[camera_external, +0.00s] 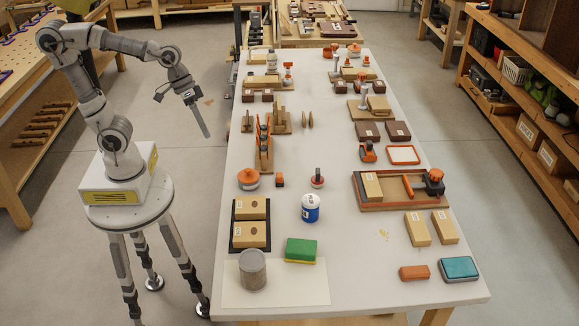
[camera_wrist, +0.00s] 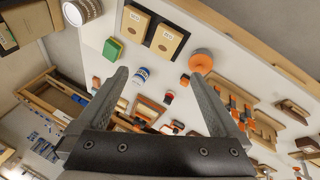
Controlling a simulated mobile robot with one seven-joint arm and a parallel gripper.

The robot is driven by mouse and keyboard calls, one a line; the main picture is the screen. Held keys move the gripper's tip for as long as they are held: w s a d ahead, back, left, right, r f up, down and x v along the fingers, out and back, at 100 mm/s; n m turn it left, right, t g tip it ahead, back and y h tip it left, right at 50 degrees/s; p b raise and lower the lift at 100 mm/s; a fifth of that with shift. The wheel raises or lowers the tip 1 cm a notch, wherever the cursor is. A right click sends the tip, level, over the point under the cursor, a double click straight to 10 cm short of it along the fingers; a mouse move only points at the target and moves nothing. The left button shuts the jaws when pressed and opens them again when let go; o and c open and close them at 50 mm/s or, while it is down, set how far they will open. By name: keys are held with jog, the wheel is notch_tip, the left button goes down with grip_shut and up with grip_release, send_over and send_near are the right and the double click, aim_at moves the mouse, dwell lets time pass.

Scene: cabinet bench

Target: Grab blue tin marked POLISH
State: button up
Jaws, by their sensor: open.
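A small blue tin (camera_external: 310,213) with a white top part stands upright on the white table, left of its middle towards the near end. Its lettering is too small to read. It also shows in the wrist view (camera_wrist: 141,75), beyond and between my fingers, nearer the left one. My gripper (camera_external: 204,128) hangs in the air left of the table, well apart from the tin. In the wrist view my gripper (camera_wrist: 159,75) is open, with nothing between its fingers.
A green and yellow sponge (camera_external: 301,250) lies just nearer than the tin. A grey can (camera_external: 252,270) stands at the near left corner. Two wooden blocks in a black tray (camera_external: 233,228) lie left of the tin. An orange-lidded jar (camera_external: 248,179) stands behind them. Bare table lies right of the tin.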

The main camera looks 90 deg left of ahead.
jog(key=w+d+f+n+h, duration=0.3)
jog(key=w+d+n, duration=0.15)
jog(key=w, duration=0.55)
jog(key=n+t+h+b, duration=0.15)
jog(key=n+h, duration=0.45)
jog(key=n, duration=0.9)
send_over(315, 213)
jog(key=s+a, duration=0.1)
jog(key=a, duration=0.2)
jog(key=shift+t, duration=0.45)
jog(key=f, duration=1.6)
jog(key=shift+s+d, duration=0.2)
jog(key=shift+n, duration=0.25)
notch_tip(315, 213, down, 4)
jog(key=shift+w+f, duration=0.1)
jog(key=shift+f, duration=0.05)
notch_tip(315, 213, down, 3)
jog(key=shift+r+b, duration=0.15)
jog(key=shift+b, duration=0.25)
jog(key=shift+x, duration=1.1)
jog(key=shift+w+d+f, duration=0.15)
jog(key=shift+d+f, duration=0.05)
jog(key=shift+d, duration=0.1)
